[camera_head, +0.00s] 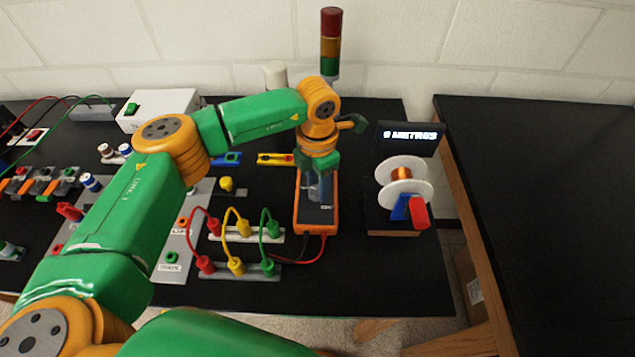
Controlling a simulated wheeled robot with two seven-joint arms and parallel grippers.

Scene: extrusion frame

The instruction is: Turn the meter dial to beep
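The meter (318,226) is a dark box with an orange rim, lying on the black bench right of the centre. Red and black leads run from its near end. My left arm reaches in from the left, and its wrist bends down over the meter. My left gripper (316,188) points down at the middle of the meter's face. It covers the dial, so I cannot see the dial's setting. I cannot tell whether the fingers touch the dial or how far apart they are. My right gripper is out of view.
A terminal block with red, yellow and green plugs (238,250) stands left of the meter. A wire spool (402,182) and a display reading "0 METRES" (408,136) stand to the right. A signal tower (330,45) rises behind. The side table (550,200) is bare.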

